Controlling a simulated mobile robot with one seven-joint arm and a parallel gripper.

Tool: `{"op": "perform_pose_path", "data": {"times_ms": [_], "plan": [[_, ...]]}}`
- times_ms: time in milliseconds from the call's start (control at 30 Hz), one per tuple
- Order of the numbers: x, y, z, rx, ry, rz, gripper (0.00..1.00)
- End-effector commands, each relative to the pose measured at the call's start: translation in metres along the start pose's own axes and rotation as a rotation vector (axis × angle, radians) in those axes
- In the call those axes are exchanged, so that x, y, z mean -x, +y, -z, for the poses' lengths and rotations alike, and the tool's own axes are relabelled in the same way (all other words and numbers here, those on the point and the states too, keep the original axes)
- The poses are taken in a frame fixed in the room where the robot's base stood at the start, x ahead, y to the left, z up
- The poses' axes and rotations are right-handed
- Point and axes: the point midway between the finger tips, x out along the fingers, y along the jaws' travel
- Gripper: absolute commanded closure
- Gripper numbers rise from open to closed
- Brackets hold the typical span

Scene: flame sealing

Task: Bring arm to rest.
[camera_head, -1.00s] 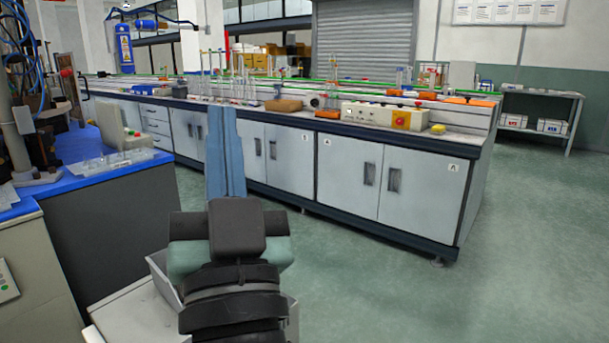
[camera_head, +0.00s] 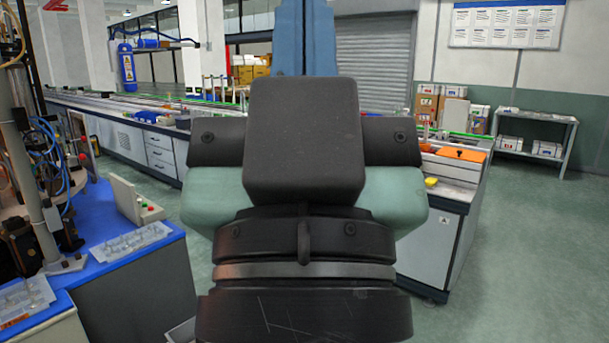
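My own arm fills the middle of the head view. Its black and teal links (camera_head: 305,145) are close to the camera and rise from the bottom edge. I cannot make out fingertips, so I cannot tell whether my gripper is open or shut. Nothing held can be seen.
A long lab bench (camera_head: 434,235) runs behind my arm, largely hidden by it. A blue-topped table (camera_head: 165,244) with a grey control box (camera_head: 130,203) stands at left. A shelf (camera_head: 535,133) is at the back right. Green floor (camera_head: 540,260) is clear at right.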

Motion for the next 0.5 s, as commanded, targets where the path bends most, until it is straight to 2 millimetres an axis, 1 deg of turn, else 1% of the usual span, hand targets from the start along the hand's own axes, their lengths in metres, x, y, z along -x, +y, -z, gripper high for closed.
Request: {"op": "perform_pose_path", "data": {"times_ms": [33, 200, 333, 400, 500], "plan": [[-0.024, 0.0, 0.023, 0.0, 0.0, 0.0, 1.0], [-0.061, 0.0, 0.058, -0.001, 0.0, 0.001, 1.0], [-0.084, 0.0, 0.079, -0.001, 0.0, 0.001, 1.0], [-0.092, 0.0, 0.087, -0.001, 0.0, 0.001, 1.0], [-0.1, 0.0, 0.094, -0.001, -0.001, 0.001, 1.0]]}}
